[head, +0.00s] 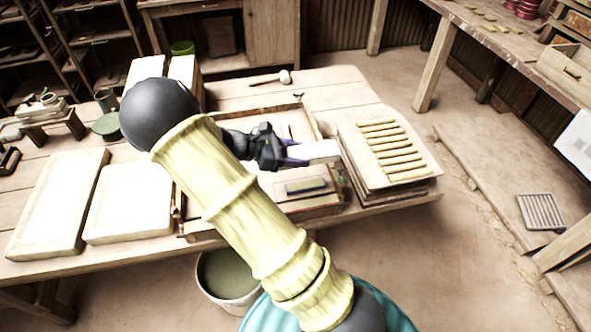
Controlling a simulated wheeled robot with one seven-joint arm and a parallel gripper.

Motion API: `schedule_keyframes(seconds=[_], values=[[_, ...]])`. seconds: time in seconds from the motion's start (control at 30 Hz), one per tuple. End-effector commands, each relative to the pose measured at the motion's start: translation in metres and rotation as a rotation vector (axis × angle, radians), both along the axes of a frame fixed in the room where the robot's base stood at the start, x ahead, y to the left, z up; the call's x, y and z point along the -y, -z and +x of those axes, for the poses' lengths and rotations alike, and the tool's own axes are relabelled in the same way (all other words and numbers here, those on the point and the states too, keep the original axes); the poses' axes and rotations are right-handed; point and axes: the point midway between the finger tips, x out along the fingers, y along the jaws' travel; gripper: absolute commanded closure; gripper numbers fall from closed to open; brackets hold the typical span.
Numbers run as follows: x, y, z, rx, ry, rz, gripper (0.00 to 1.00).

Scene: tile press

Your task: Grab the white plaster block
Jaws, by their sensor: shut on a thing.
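My gripper (290,153) is shut on the white plaster block (318,151), a pale bar that sticks out to the right from the jaws. The block appears raised above a shallow wooden box on the table, though one view leaves its exact height unclear. The block's left end is hidden by the jaws. My arm crosses the middle of the picture and hides part of the box.
The wooden table (335,85) carries large white slabs (131,204) at left and a stack topped by a board of tan strips (350,150) at right. A mallet (284,77) lies behind. A bucket (229,277) stands below the front edge.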

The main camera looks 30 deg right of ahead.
Motion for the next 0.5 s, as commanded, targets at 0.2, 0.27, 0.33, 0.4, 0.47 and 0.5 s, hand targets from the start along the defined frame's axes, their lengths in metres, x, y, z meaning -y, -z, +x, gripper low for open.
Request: schedule_keyframes(seconds=[0.2,0.27,0.33,0.4,0.47,0.5], values=[[0.000,-0.039,0.001,0.003,0.000,0.000,0.85],[0.000,-0.045,0.001,0.003,0.000,0.000,0.85],[0.000,-0.048,0.001,0.001,-0.001,0.000,0.85],[0.000,-0.050,0.000,0.000,-0.001,-0.001,0.85],[0.000,-0.050,0.000,0.000,0.000,-0.001,0.85],[0.000,-0.050,0.000,0.000,0.000,-0.001,0.85]])
